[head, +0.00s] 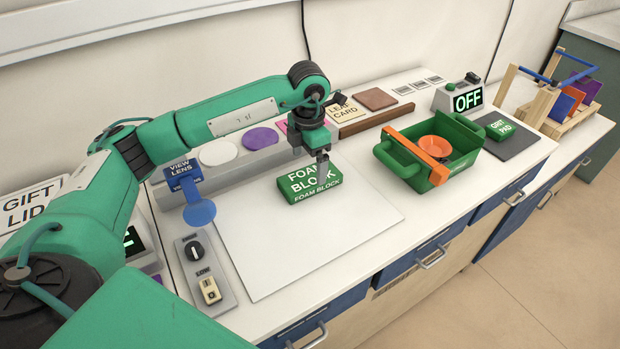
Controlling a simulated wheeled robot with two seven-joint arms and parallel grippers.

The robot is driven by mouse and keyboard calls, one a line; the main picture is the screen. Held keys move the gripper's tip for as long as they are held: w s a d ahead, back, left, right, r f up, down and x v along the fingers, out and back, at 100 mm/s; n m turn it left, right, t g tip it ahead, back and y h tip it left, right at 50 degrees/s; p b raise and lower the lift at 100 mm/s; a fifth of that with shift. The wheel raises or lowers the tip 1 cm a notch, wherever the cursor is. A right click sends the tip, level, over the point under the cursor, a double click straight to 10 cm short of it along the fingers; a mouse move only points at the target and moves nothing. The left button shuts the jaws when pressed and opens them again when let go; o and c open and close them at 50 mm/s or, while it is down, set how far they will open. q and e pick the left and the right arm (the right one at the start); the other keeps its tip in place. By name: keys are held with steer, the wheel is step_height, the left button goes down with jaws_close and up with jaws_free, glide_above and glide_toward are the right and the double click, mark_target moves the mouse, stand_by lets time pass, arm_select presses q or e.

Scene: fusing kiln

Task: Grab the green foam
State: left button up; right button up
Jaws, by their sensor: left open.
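The green foam block (297,186), with white "FOAM BLOCK" lettering, lies near the back of a white square board on the counter. My left gripper (322,170) points down at the right end of the block, with its fingers over or beside that end. The jaws are open. From this angle I cannot tell whether a finger touches the foam. My right gripper is not in view.
The white board (300,245) is otherwise clear. A green tray (462,160) with an orange dish stands to the right, before a box reading "OFF" (466,101). A blue view lens (199,213) and a switch panel (205,280) are on the left.

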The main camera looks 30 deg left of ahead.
mark_target(309, 177)
arm_select(q)
steer(key=shift+s+f+p, duration=0.1)
steer(key=shift+f+p, duration=0.5)
steer(key=shift+f, duration=2)
steer(key=c, duration=1)
steer(key=shift+c, duration=0.2)
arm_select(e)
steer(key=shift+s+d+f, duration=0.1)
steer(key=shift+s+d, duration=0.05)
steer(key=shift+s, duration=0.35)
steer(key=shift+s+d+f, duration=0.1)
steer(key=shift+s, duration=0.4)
arm_select(q)
steer(key=shift+r, duration=0.1)
